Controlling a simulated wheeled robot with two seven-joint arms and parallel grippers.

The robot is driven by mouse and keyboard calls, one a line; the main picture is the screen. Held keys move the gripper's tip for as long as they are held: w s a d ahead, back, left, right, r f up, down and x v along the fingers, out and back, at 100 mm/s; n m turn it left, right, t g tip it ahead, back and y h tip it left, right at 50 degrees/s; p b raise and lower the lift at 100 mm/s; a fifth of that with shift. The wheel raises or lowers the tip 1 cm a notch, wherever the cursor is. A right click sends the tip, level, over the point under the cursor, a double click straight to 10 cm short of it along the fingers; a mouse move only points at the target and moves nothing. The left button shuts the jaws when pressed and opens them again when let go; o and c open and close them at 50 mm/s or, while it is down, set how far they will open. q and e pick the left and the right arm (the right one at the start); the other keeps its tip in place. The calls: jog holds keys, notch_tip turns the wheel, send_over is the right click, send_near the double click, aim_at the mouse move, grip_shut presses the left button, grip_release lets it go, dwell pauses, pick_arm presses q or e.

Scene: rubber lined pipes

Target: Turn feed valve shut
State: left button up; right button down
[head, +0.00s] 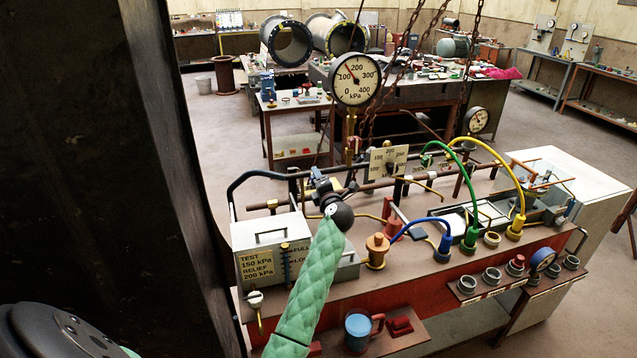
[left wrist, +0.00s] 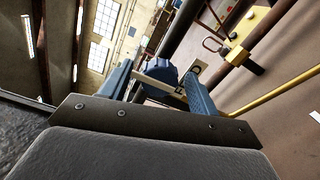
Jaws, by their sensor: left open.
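The left arm in its green quilted sleeve reaches up to the bench in the head view. My left gripper (head: 326,186) is at the pipe run behind the grey test box, partly hidden by its own wrist. In the left wrist view the blue fingers of the left gripper (left wrist: 158,80) are apart. A dark blue handle (left wrist: 161,71), probably the feed valve's, shows between and beyond the fingertips, with a pale bar beside it. A small pale tag (left wrist: 191,72) sits by the right finger. I cannot tell whether the fingers touch the handle. My right gripper is not in view.
A pressure gauge (head: 356,79) stands above the pipes, its needle between 100 and 200 kPa. The grey test box (head: 262,265) is left of the arm. Blue, green and yellow hoses (head: 496,165) arch over the right side. Chains (head: 402,65) hang behind.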

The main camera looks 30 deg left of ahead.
pick_arm(q)
jog(key=b+v, duration=0.3)
jog(key=v, duration=0.4)
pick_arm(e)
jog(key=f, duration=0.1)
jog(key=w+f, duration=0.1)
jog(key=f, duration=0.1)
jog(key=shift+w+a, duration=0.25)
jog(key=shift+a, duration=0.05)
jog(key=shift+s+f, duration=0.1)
